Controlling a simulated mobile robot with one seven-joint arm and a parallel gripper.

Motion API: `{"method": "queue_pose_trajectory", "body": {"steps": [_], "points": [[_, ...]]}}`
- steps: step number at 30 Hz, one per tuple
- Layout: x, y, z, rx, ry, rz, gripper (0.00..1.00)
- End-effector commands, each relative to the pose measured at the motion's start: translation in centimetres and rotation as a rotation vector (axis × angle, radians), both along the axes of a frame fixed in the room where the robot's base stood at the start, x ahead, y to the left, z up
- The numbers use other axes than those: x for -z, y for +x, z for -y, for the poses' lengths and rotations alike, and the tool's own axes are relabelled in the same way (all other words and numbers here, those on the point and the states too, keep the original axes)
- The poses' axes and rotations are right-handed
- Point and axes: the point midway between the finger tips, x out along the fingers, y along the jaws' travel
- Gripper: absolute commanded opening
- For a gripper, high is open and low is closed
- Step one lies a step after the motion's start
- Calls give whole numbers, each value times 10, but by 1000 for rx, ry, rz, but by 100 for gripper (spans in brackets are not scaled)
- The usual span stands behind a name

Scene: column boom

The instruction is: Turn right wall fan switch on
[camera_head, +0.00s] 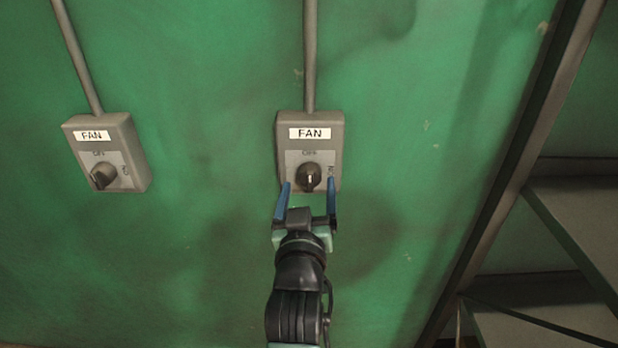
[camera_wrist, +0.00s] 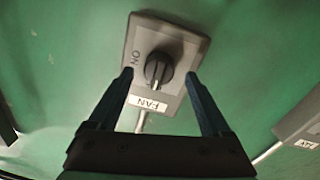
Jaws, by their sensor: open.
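The right fan switch is a grey wall box (camera_head: 310,150) with a white FAN label and a black round knob (camera_head: 309,177). In the head view the knob's white mark stands upright, toward the OFF lettering above it; ON is at its right. My gripper (camera_head: 308,188) is open, with its blue fingers to the left and right of the knob and nothing held. In the wrist view the knob (camera_wrist: 158,68) sits between and beyond the open fingers (camera_wrist: 160,82). I cannot tell whether the fingers touch it.
Another FAN switch box (camera_head: 105,152) with a black knob is on the green wall (camera_head: 210,80) to the left. Grey conduits run up from both boxes. A dark diagonal beam (camera_head: 520,160) and grey shelf-like steps (camera_head: 580,225) are at the right.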

Motion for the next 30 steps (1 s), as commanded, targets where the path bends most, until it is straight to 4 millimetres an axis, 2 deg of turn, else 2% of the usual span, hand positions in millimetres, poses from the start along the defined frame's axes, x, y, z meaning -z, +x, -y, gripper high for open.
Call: {"method": "queue_pose_trajectory", "body": {"steps": [6, 17, 30], "points": [[0, 18, 1, 0, 2, 0, 83], [0, 22, 2, 0, 0, 0, 83], [0, 21, 1, 0, 0, 0, 5]]}}
